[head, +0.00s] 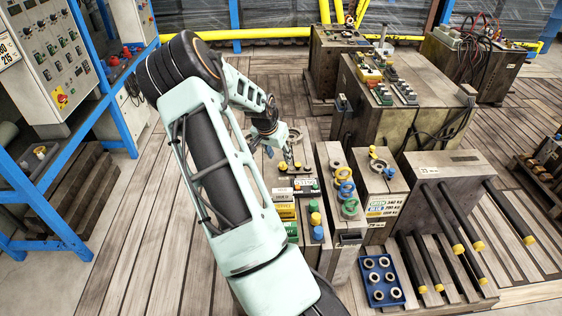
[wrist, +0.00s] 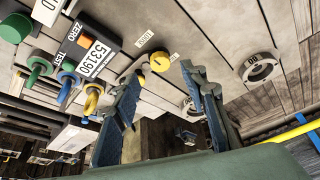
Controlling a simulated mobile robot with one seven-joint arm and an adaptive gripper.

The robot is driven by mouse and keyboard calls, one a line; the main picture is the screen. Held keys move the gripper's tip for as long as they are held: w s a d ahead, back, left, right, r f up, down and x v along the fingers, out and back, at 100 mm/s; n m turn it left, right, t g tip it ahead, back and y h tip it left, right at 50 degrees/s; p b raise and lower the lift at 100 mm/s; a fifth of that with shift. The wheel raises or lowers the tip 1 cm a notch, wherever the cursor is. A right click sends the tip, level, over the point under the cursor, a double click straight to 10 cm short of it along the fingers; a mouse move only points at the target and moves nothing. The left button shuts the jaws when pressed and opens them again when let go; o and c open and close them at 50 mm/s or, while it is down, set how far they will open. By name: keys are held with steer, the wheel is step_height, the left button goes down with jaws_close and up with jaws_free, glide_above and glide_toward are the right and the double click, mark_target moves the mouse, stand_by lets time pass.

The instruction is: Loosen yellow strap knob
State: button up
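A round yellow knob (wrist: 160,62) sits on the grey top of a mould block in the wrist view. In the head view a small yellow knob (head: 283,166) shows just below my gripper (head: 289,158). In the wrist view my gripper (wrist: 163,76) is open and empty. Its two blue-grey fingers stand apart, and the yellow knob shows between and beyond their tips. I see no clear contact with the knob. No strap can be made out at the knob. How far the knob is screwed in cannot be told.
A grey ring (wrist: 262,69) lies right. Taller mould blocks (head: 390,105) stand behind; a blue tray (head: 370,295) lies in front.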

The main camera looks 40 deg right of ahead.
steer(key=v, duration=0.5)
steer(key=shift+a+r, duration=0.15)
steer(key=shift+r, duration=0.25)
